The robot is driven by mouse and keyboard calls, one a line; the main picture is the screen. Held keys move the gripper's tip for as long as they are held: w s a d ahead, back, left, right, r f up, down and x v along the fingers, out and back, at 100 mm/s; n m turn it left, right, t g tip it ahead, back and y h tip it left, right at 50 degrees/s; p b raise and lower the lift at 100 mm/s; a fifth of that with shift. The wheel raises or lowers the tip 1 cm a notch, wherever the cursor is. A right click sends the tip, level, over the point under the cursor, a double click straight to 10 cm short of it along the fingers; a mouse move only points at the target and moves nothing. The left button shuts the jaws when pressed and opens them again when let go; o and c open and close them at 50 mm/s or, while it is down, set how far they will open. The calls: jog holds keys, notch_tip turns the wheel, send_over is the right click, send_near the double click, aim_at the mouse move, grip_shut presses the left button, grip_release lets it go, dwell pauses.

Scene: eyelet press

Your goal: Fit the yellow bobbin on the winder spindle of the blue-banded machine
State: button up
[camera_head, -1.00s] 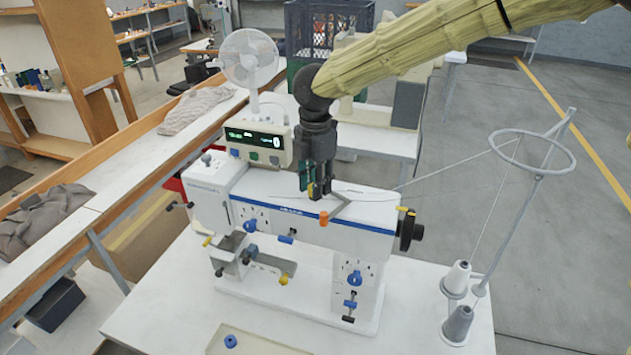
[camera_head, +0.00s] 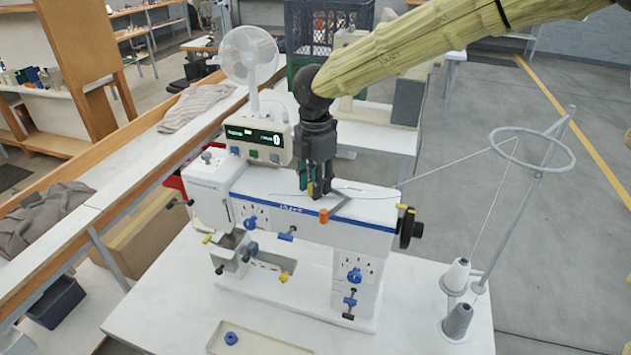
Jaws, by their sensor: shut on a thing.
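The white machine with a blue band (camera_head: 310,213) stands on the table, its long arm running left to right. My gripper (camera_head: 317,190) points down at the top of this arm, right of the display. Its jaws are shut, and the small thing between them is mostly hidden; I cannot make out the yellow bobbin clearly there, nor see it elsewhere. The winder spindle is hidden by the gripper. A grey lever with an orange tip (camera_head: 323,215) sits just beside the fingertips, at the front edge of the machine's top.
A tray (camera_head: 262,345) at the front holds a blue bobbin (camera_head: 231,339). A display box (camera_head: 256,138) and a white fan (camera_head: 249,58) stand behind the machine. A thread stand (camera_head: 535,175) with two cones (camera_head: 457,277) is at right. Thread runs to the machine.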

jog(key=shift+f, duration=0.15)
jog(key=o, duration=0.8)
jog(key=shift+r+p, duration=1.1)
jog(key=shift+r, duration=1.4)
